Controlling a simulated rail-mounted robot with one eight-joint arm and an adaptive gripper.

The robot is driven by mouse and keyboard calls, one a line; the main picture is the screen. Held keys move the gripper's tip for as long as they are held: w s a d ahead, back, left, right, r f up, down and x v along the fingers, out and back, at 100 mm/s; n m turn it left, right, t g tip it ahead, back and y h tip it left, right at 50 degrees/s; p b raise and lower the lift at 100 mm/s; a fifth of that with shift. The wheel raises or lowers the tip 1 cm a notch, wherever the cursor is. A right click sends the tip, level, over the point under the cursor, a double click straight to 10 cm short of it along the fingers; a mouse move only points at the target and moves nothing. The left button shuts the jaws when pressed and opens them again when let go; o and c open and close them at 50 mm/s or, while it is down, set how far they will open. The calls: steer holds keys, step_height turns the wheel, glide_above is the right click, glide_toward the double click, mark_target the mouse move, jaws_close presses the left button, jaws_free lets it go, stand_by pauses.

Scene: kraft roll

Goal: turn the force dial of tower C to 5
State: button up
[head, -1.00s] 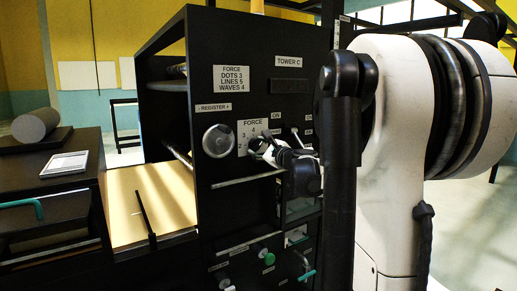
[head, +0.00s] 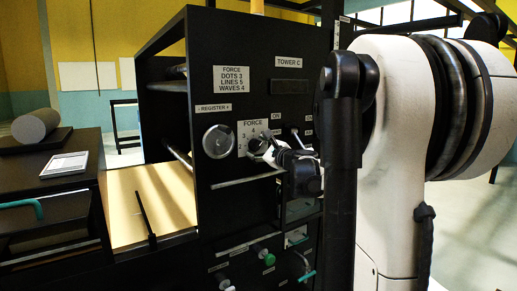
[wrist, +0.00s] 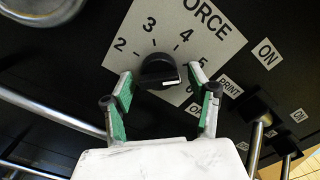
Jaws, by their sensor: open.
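The force dial is a black knob (wrist: 160,70) on a white plate marked FORCE (wrist: 165,30), with numbers around it, on tower C's dark front panel (head: 300,85). A white mark shows on the knob's lower edge; which number it points to is hard to tell. My gripper (wrist: 160,80) is open, with its two green-padded fingertips on either side of the knob. A gap shows beside each finger; contact cannot be made out. In the head view my gripper (head: 262,150) is at the FORCE plate and covers the dial.
A round silver REGISTER knob (head: 218,141) sits left of the FORCE plate. A sign (head: 231,79) reads dots 3, lines 5, waves 4. Black switches marked ON and PRINT (wrist: 258,105) stand close right of my gripper. A metal bar (head: 247,179) runs below.

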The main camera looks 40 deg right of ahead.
steer(key=s+a, duration=0.2)
steer(key=s, duration=1)
